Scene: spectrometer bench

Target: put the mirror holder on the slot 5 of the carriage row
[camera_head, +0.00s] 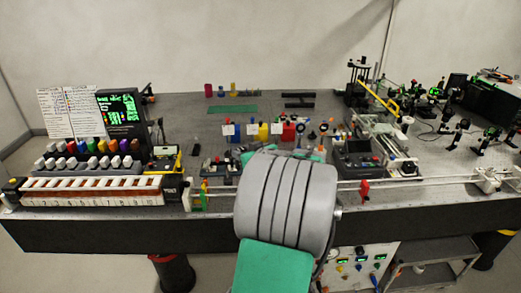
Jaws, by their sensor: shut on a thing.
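A long white row with numbered slots (92,191) lies at the front left of the bench and looks like the carriage row. Its numbers are too small to read surely, so I cannot single out slot 5. My grey and teal arm fills the front middle and reaches over the bench edge. My gripper is hidden behind the arm, so I cannot see what its jaws hold. I cannot make out the mirror holder. Small round-topped posts (323,128) stand behind the arm, but they are too small to identify.
Behind the row stand several coloured-capped bottles (110,147) and a dark green-lit display (123,110). A rail (410,182) with a red clamp (364,190) runs along the front right. A dark instrument (357,160) stands right of my arm.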

